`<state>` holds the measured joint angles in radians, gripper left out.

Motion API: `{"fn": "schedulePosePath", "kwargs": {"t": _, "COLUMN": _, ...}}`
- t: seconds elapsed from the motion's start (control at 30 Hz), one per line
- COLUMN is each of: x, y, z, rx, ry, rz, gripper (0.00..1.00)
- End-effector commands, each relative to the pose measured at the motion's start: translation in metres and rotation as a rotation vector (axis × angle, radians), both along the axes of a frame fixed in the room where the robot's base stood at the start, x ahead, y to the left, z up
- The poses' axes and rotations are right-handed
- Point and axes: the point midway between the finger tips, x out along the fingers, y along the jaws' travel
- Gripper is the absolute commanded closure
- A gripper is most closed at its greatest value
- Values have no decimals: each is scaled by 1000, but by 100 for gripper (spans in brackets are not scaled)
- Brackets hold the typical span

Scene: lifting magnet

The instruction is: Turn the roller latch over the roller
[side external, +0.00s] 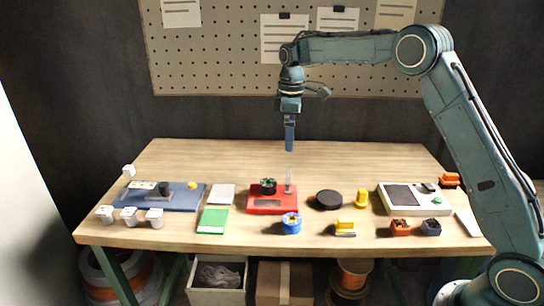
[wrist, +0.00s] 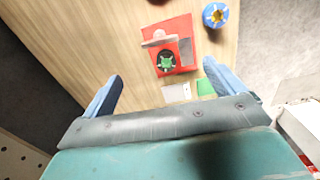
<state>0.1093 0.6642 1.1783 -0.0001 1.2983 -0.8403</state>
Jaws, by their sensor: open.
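A red base (side external: 272,203) sits near the middle of the table. It carries a dark round part with green on top (side external: 268,186) and an upright pale piece (side external: 288,183) at its right. In the wrist view the red base (wrist: 181,26) shows the round part (wrist: 166,61) and a grey bar (wrist: 159,41). I cannot tell for certain which parts are the roller latch and the roller. My gripper (side external: 289,148) hangs pointing down, well above and behind the red base. In the wrist view my gripper (wrist: 162,70) has its two blue fingers wide apart with nothing between them.
A blue base (side external: 180,200) with a dark knob and several white blocks are at the left. A green pad (side external: 213,220), a blue spool (side external: 291,224), a black disc (side external: 329,199) and yellow pieces (side external: 346,227) surround the red base. A white device (side external: 433,206) is at the right. The table's back is clear.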

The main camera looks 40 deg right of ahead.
Motion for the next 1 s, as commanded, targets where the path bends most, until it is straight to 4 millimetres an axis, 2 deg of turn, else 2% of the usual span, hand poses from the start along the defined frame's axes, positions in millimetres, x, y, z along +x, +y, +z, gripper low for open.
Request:
{"fn": "schedulePosePath", "kwargs": {"t": 0.27, "x": 1, "y": -1, "z": -3, "rx": 0, "ry": 1, "rz": 4, "gripper": 6}}
{"fn": "schedulePosePath", "kwargs": {"t": 0.47, "x": 1, "y": 0, "z": -12, "rx": 0, "ry": 3, "rz": 3, "gripper": 6}}
{"fn": "schedulePosePath", "kwargs": {"t": 0.67, "x": 1, "y": -1, "z": -34, "rx": 0, "ry": 4, "rz": 3, "gripper": 6}}
{"fn": "schedulePosePath", "kwargs": {"t": 1.0, "x": 0, "y": -1, "z": -86, "rx": 0, "ry": 5, "rz": 3, "gripper": 6}}
